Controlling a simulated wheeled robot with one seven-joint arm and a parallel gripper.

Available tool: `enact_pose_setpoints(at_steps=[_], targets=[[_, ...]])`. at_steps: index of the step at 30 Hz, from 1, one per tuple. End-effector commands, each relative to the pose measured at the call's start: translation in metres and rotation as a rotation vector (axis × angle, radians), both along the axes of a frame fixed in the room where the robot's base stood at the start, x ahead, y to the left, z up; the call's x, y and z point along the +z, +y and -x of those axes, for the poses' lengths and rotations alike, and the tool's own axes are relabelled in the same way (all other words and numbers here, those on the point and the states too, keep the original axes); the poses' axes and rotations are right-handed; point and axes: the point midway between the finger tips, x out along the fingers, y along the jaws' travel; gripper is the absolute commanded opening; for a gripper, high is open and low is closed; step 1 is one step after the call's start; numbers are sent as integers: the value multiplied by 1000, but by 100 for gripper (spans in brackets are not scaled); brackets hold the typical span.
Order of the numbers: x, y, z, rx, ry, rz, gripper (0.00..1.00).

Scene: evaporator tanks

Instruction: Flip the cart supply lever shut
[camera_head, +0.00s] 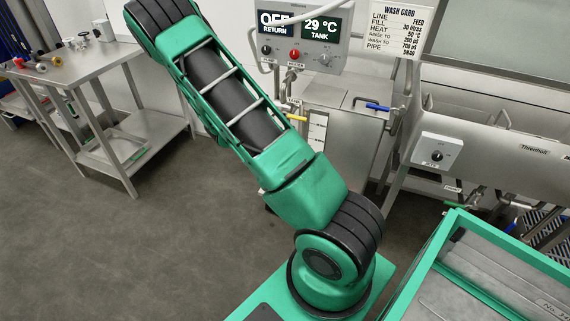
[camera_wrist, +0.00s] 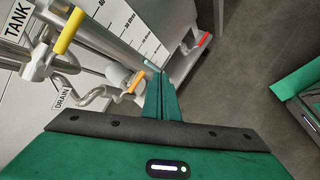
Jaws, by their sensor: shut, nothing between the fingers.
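In the wrist view my gripper (camera_wrist: 161,95) is shut and empty, its green fingers together in front of a steel tank with a level scale. Left of it, a yellow lever (camera_wrist: 67,30) sits on a pipe near a TANK label, and an orange lever (camera_wrist: 137,82) sits near a DRAIN label. A red-handled part (camera_wrist: 205,39) lies beyond the fingers, low by the tank. In the head view a blue lever (camera_head: 377,107) and a yellow lever (camera_head: 297,118) show on the tank cart (camera_head: 345,130). No readable label there marks the supply lever. My gripper is out of that view.
A control box (camera_head: 298,35) reading OFF and 29 °C stands above the cart. A steel table (camera_head: 110,65) with small fittings stands at left. A long steel vessel (camera_head: 500,160) with a knob box (camera_head: 437,155) is at right. Grey floor between is clear.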

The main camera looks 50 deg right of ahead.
Motion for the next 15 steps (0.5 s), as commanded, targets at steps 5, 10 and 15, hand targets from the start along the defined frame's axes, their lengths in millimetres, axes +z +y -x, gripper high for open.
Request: enact_pose_setpoints(at_steps=[5,10,15], targets=[[-46,-12,-19,224,130,106,0],[-87,-20,-36,448,257,205,0],[-125,-22,-48,662,381,294,0]])
